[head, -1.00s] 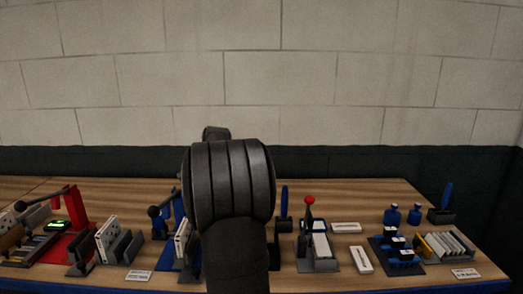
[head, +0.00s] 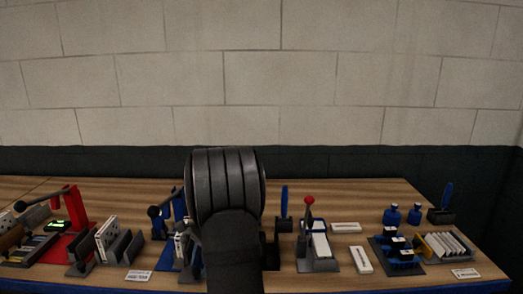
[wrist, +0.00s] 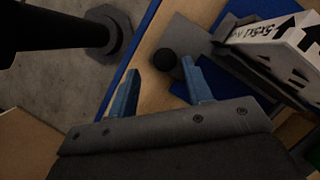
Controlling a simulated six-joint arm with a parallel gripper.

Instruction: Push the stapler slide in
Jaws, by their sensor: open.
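In the wrist view my gripper (wrist: 163,84) is open, its two blue fingers apart with nothing between their tips. A round black knob (wrist: 165,58) lies just beyond the fingertips, close to the right finger, beside a grey plate (wrist: 182,38). I cannot tell whether this knob belongs to the stapler slide. In the head view my arm hides the gripper. A blue device with a black ball handle (head: 155,211) stands just left of my arm, partly covered by it; I cannot tell whether it is the stapler.
A white printed box (wrist: 272,40) stands right of the fingers over a blue mat. A black column with a flanged foot (wrist: 105,33) is at upper left. On the bench, a red press (head: 76,208) stands left; a red-knobbed fixture (head: 309,200) and blue bottles (head: 391,215) stand right.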

